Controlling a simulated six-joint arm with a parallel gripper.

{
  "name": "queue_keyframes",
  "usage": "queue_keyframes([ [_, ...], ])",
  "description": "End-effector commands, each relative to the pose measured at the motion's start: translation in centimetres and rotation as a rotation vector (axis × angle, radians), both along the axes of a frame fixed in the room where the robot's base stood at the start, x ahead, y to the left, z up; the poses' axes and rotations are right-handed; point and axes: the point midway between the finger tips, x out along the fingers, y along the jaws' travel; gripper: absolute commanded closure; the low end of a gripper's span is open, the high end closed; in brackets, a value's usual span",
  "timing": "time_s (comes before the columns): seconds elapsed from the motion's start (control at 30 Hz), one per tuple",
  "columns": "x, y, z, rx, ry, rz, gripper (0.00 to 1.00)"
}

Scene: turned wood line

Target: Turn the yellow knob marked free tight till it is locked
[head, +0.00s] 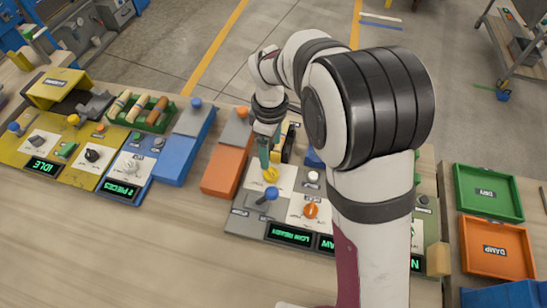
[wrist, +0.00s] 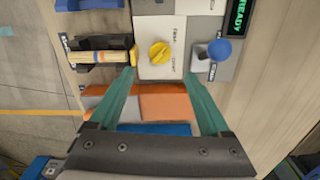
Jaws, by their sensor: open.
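The yellow knob (wrist: 159,53) sits on a white panel in the upper middle of the wrist view. Its grip ridge lies slanted, and small print beside it is hard to read. In the head view the knob (head: 270,175) shows just below the fingertips. My gripper (wrist: 161,72) has its two teal fingers spread wide, with nothing between the tips. The tips appear on either side of the knob's lower side in the wrist view, apart from it. My gripper (head: 265,157) also shows in the head view, pointing down over the panel; its height above the knob is unclear.
A blue ball lever (wrist: 219,50) stands right of the knob in the wrist view, close to one finger. A wooden piece (wrist: 100,57) lies in a holder on the left. An orange knob (head: 311,211) is nearby. Green (head: 488,192) and orange (head: 495,248) trays stand far right.

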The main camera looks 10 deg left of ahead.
Motion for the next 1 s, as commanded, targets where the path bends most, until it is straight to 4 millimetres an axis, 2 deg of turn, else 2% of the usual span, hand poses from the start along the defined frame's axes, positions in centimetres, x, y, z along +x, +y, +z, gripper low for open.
queue_keyframes([
  [0.1,-0.1,-0.1,-3.7,-0.003,0.004,-0.001,0.19],
  [0.3,-0.1,-0.1,-8.4,-0.001,0.003,-0.002,0.19],
  [0.5,0.0,-0.1,-10.2,0.000,0.000,-0.003,0.19],
  [0.77,0.0,0.0,-10.4,0.000,-0.001,-0.003,0.19],
  [0.83,0.0,0.0,-10.4,0.000,-0.001,-0.003,0.26],
  [1.0,0.0,0.0,-10.3,0.000,0.000,-0.003,0.57],
])
